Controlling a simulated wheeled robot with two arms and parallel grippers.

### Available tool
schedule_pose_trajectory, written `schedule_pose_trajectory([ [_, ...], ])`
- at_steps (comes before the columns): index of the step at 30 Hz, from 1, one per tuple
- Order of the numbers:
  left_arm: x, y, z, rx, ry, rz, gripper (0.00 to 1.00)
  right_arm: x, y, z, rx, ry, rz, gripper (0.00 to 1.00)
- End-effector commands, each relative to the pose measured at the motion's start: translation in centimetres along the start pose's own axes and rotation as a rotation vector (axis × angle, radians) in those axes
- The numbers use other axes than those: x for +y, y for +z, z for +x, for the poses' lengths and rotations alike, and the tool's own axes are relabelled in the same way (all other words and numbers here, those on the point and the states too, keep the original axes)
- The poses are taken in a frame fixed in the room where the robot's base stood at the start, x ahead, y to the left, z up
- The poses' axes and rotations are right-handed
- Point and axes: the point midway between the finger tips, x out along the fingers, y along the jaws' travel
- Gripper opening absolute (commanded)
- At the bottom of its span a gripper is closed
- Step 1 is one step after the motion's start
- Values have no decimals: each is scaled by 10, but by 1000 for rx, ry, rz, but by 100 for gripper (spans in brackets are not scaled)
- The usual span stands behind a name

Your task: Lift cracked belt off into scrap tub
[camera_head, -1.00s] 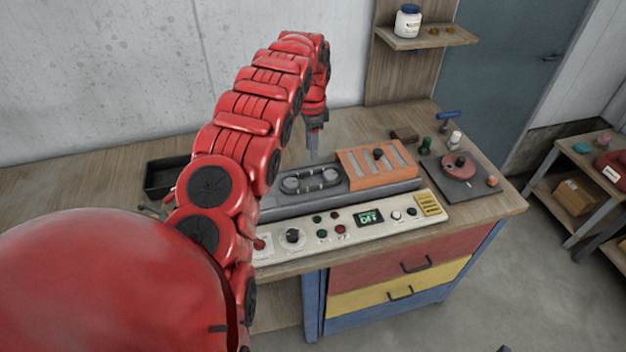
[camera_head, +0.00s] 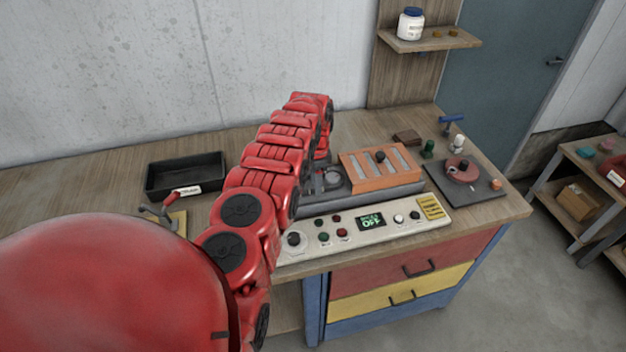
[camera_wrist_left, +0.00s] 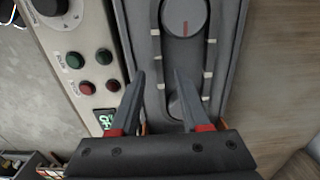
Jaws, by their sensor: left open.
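The dark belt (camera_wrist_left: 159,45) runs around two round grey pulleys (camera_wrist_left: 184,14) in the machine bed, in the left wrist view. Pale marks or clips show along it. I cannot make out the crack. My left gripper (camera_wrist_left: 159,75) is open and empty over the bed, its fingertips near the belt's left run. Whether they touch it I cannot tell. In the head view my left arm hides this gripper and most of the belt. A black open tub (camera_head: 186,173) with a white label stands on the bench to the left. My right gripper is not in view.
An orange slotted cover (camera_head: 372,172) sits on the machine right of the pulleys. The control panel (camera_head: 350,232) runs along the front. A clamp-like tool with a red handle (camera_head: 170,196) stands just in front of the tub. The bench behind is mostly clear.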

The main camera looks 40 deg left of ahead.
Motion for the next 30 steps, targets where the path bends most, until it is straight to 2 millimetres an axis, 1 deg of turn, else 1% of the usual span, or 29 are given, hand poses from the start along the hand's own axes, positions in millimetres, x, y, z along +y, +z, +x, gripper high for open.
schedule_pose_trajectory([
  [3,1,0,10,-1,2,0,46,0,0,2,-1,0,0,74],
  [6,1,0,15,-1,2,0,46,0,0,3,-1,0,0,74],
  [14,1,0,16,0,1,-1,46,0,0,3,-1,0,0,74],
  [15,1,0,16,0,1,-1,44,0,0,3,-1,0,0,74],
  [17,1,0,16,0,1,-1,34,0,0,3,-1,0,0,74],
  [21,1,0,16,0,1,-1,8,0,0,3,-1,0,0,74],
  [22,1,0,16,0,1,-1,3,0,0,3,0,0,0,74],
  [23,1,0,16,0,1,-1,0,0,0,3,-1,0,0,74],
  [30,1,0,16,0,1,-1,0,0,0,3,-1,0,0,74],
])
